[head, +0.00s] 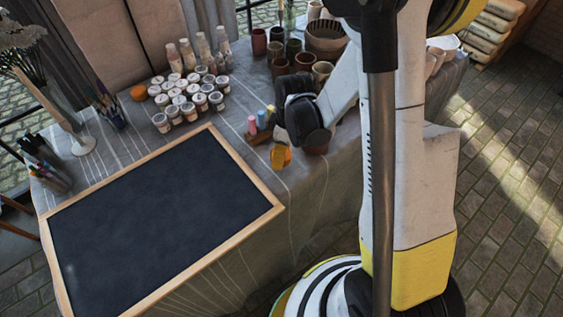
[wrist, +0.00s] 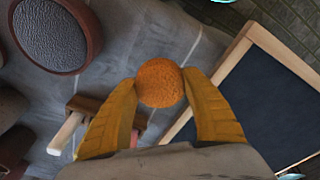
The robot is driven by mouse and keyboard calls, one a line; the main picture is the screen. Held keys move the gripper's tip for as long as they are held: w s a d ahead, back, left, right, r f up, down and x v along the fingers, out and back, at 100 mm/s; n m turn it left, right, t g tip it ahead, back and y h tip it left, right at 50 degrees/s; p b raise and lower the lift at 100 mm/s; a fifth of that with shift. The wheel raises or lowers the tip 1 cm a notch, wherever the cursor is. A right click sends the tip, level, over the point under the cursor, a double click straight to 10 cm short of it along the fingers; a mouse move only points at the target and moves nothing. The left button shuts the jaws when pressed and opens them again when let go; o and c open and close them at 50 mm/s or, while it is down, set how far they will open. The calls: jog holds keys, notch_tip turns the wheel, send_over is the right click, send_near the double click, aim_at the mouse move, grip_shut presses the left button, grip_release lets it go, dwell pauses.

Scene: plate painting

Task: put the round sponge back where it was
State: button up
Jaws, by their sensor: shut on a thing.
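The round orange sponge (wrist: 160,83) is in the wrist view, held between the two yellow-orange fingertips of my gripper (wrist: 161,92). My gripper is shut on it. In the head view my gripper (head: 281,156) is beside the table's right front edge, near a small wooden holder (head: 257,137) with blue and pink sticks. The sponge cannot be clearly told from the fingers there. In the wrist view the wooden holder (wrist: 88,104) is partly hidden behind the left finger. Whether the sponge touches the cloth below cannot be told.
A framed blackboard (head: 155,215) covers the table's front left; its frame (wrist: 228,62) is right of the sponge in the wrist view. White paint jars (head: 187,97) and terracotta pots (head: 305,62) stand behind. Another round orange thing (head: 139,92) lies left of the jars.

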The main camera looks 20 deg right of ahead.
jog(key=shift+f+b, duration=0.6)
jog(key=shift+f, duration=0.95)
jog(key=shift+f, duration=0.15)
jog(key=o, duration=1.1)
